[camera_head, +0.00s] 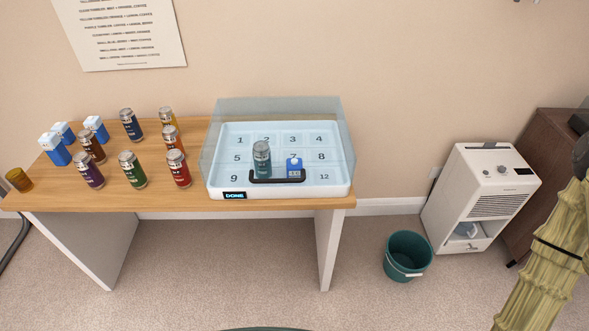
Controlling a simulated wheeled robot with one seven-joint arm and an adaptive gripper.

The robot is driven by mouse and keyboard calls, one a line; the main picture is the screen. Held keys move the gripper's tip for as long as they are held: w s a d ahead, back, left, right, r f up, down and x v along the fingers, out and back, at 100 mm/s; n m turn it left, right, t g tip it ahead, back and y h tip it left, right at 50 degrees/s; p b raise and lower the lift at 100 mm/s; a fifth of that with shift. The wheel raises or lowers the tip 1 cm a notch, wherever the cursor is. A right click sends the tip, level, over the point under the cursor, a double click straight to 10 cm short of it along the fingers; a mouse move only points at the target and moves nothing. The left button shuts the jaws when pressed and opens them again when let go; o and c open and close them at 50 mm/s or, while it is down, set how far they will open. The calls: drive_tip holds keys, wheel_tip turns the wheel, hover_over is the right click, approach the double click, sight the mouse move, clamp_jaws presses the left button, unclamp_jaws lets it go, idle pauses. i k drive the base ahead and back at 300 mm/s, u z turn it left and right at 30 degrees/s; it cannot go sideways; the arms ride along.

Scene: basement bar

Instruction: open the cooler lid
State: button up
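The cooler (340,190) is a shallow white box at the right end of the wooden table, with a "DONE" label on its front. My gripper is not clearly visible in this view.
Several cans and cartons stand on the table (110,200) left of the cooler, with an amber cup (19,180) at the left edge. A teal bin (407,255) and a white appliance (480,200) stand to the right. A bamboo-like pole (545,260) crosses the right foreground.

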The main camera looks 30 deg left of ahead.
sight(252, 173)
drive_tip(key=u, duration=1)
drive_tip(key=k, duration=0.6)
drive_tip(key=u, duration=0.05)
